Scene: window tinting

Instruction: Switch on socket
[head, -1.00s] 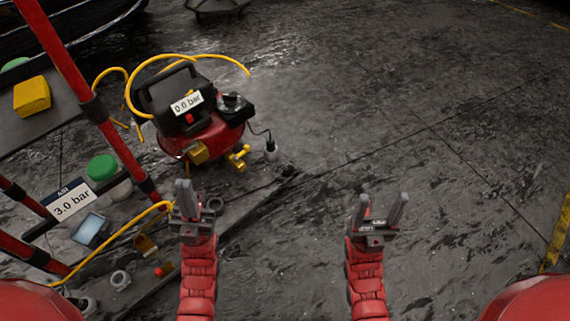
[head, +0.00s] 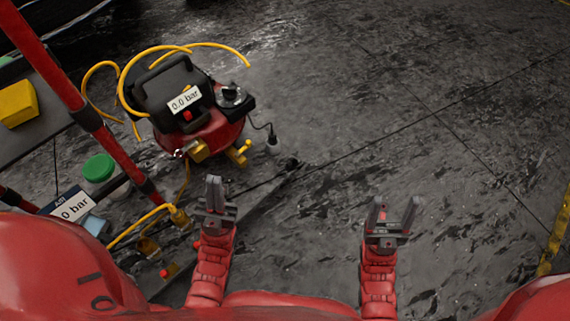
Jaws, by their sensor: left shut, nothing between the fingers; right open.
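No socket shows clearly enough to name for certain. A small dark piece (head: 291,164) lies on the floor at the end of a black cable, and I cannot tell whether it is the socket. A plug-like end (head: 272,142) hangs on a cord from the red and black compressor (head: 205,125), whose label (head: 185,100) reads 0.0 bar. My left gripper (head: 214,183) is shut and empty, in front of the compressor and to the left of the dark piece. My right gripper (head: 393,205) is open and empty over bare floor to the right.
A red-framed stand (head: 105,140) with a green cap (head: 99,167) and a partly covered AIR sign (head: 68,208) is at the left. Yellow hose (head: 140,225) runs near my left arm. A yellow block (head: 17,103) lies at upper left. The floor at right is clear.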

